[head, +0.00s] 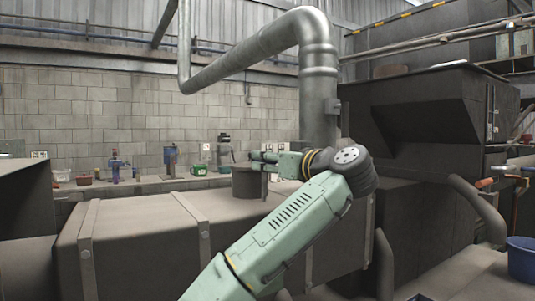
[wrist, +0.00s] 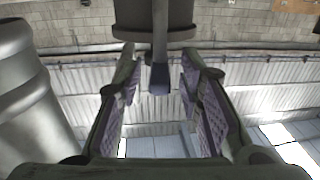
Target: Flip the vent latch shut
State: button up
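The vent is a short dark brown cylinder (head: 247,183) on top of the long brown duct. It also fills the top middle of the wrist view (wrist: 153,18). The latch (wrist: 160,45) is a grey lever with a dark blue tip (wrist: 159,78), running from the vent toward my gripper. My gripper (wrist: 160,65) is open, its two padded fingers on either side of the lever's tip, with a visible gap on each side. In the head view my gripper (head: 258,161) is just above and right of the vent; the latch cannot be made out there.
A thick metal pipe (head: 319,100) rises right of my gripper and shows at the left in the wrist view (wrist: 30,95). The brown duct (head: 140,238) runs below. Several small tools and a green box (head: 199,170) line the back shelf. A dark hopper (head: 430,110) stands right.

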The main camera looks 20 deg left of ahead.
jog(key=shift+w+a, duration=0.2)
jog(key=shift+a, duration=0.05)
jog(key=shift+c, duration=0.5)
grip_shut()
